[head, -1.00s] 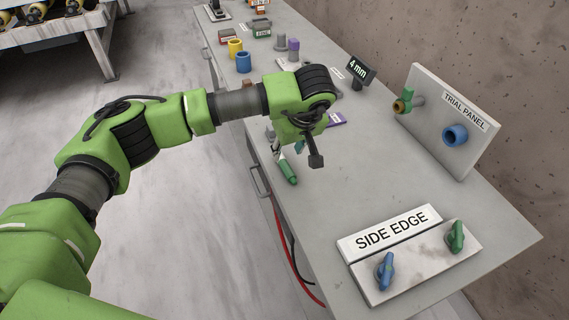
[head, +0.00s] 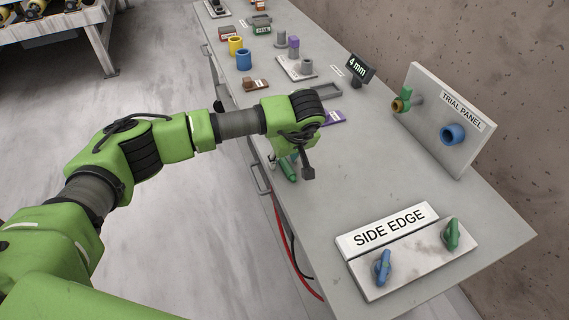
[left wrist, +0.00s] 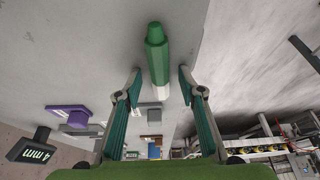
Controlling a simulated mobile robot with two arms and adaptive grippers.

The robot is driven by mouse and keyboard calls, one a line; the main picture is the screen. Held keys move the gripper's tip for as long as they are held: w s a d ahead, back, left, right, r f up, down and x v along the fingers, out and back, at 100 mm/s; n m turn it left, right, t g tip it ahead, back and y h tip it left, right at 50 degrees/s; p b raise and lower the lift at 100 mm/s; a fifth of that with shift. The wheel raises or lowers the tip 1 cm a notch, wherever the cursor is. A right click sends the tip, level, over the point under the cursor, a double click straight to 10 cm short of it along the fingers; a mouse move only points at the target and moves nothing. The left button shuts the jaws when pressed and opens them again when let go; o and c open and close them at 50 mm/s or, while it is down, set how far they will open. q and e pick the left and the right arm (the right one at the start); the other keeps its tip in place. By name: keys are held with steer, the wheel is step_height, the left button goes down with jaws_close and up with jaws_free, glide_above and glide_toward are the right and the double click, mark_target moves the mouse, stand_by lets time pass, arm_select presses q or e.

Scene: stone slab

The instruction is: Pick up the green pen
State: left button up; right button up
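The green pen (head: 289,172) lies on the grey slab top (head: 365,190) near its left edge, partly hidden by my left gripper in the head view. In the left wrist view the green pen (left wrist: 157,55) points lengthwise between the fingers, its green end beyond the tips and a pale section nearer the palm. My left gripper (left wrist: 161,82) is open, with a finger on each side of the pen and a visible gap to both. In the head view the left gripper (head: 290,165) is low over the pen. My right gripper is not in view.
A "SIDE EDGE" plate (head: 390,228) with blue and green knobs stands at the front. The middle right is clear.

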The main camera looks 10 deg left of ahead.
arm_select(q)
steer(key=shift+f, duration=0.1)
jaws_close()
